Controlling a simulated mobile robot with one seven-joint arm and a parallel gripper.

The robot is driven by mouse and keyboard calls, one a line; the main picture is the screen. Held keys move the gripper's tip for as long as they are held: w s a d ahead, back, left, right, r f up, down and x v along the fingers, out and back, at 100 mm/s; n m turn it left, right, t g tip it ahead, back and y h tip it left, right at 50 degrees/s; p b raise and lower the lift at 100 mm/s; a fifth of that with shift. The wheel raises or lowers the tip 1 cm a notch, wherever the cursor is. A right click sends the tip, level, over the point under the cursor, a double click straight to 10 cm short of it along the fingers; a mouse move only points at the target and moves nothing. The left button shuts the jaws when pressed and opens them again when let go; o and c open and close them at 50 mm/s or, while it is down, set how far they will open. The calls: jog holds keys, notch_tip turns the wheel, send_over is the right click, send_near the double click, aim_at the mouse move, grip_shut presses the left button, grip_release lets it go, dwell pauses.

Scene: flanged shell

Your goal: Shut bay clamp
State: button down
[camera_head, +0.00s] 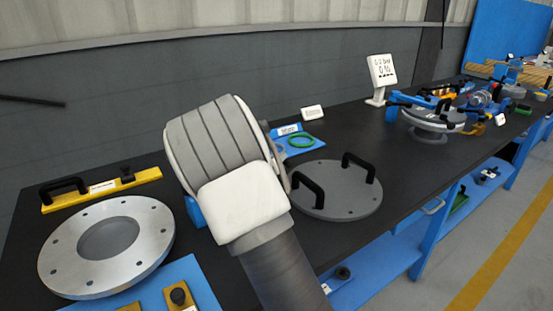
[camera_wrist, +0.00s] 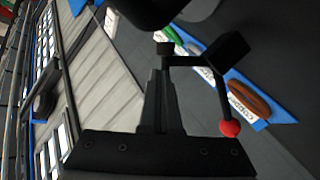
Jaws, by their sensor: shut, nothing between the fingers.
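In the wrist view my gripper (camera_wrist: 158,88) is shut and empty, its fingers close together. A thin dark lever with a red ball (camera_wrist: 230,128) at its end shows just right of the fingers. It runs up to a black block (camera_wrist: 228,55); this looks like a clamp handle, but I cannot tell whether the clamp is open or shut. I cannot tell whether the fingertips touch the small black piece in front of them. In the head view my arm hides my gripper and most of that area; a bit of blue (camera_head: 195,211) shows beside it.
A flanged metal ring (camera_head: 145,250) lies at left, by a yellow bar (camera_head: 100,188) with a black handle. A grey disc cover (camera_head: 345,200) with two black handles lies right of my arm. A blue tray (camera_head: 295,142) holds a green ring.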

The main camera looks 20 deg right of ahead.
jog(key=shift+s+d+f+m, duration=0.25)
jog(key=shift+d+f+m, duration=0.25)
jog(key=shift+m, duration=0.2)
jog(key=shift+s+d, duration=0.1)
jog(key=shift+d, duration=0.05)
jog(key=shift+d+f, duration=0.1)
jog(key=shift+f, duration=0.05)
jog(key=shift+s, duration=0.1)
